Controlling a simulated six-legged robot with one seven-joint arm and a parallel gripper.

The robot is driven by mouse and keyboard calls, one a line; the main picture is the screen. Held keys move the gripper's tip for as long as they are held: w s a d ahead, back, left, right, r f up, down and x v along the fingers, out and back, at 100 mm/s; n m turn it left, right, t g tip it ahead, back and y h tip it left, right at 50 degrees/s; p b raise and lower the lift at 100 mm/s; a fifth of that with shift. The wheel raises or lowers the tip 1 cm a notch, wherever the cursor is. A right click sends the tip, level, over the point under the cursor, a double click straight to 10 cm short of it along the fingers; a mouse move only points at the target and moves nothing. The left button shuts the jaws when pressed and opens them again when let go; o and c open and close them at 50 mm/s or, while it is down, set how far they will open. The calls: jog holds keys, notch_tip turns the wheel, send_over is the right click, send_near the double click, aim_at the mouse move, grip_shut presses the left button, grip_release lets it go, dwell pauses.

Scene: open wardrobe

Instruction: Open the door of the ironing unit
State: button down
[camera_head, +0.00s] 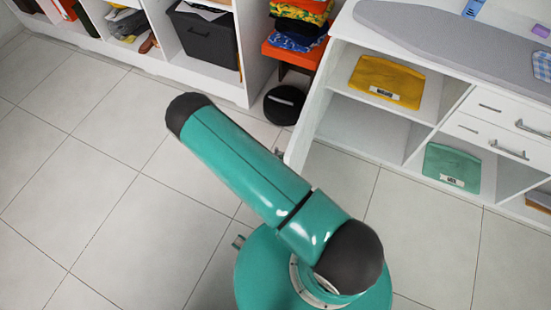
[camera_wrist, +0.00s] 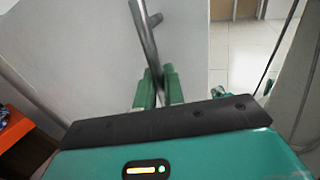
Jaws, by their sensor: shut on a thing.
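The white ironing unit (camera_head: 345,28) stands at the upper right in the head view, with a grey ironing board (camera_head: 430,30) on top. Its door (camera_head: 306,125) stands open at the left side of the unit, seen almost edge-on, and the shelves behind it show. In the wrist view the door's white panel (camera_wrist: 90,50) fills much of the left and middle. A metal bar handle (camera_wrist: 145,35) runs down between the green fingers of my gripper (camera_wrist: 158,88), which is shut on it.
Inside the unit are a yellow flat item (camera_head: 387,80) and a green one (camera_head: 452,167), beside drawers (camera_head: 492,140) with metal handles. A black round object (camera_head: 284,104) lies on the floor near the door. An open wardrobe (camera_head: 165,50) stands behind. The tiled floor at left is clear.

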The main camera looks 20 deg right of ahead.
jog(key=shift+w+d+r, duration=0.1)
jog(key=shift+w, duration=0.1)
jog(key=c, duration=1.6)
grip_release()
jog(key=shift+s, duration=0.15)
jog(key=v, duration=1.4)
jog(key=shift+s, duration=0.1)
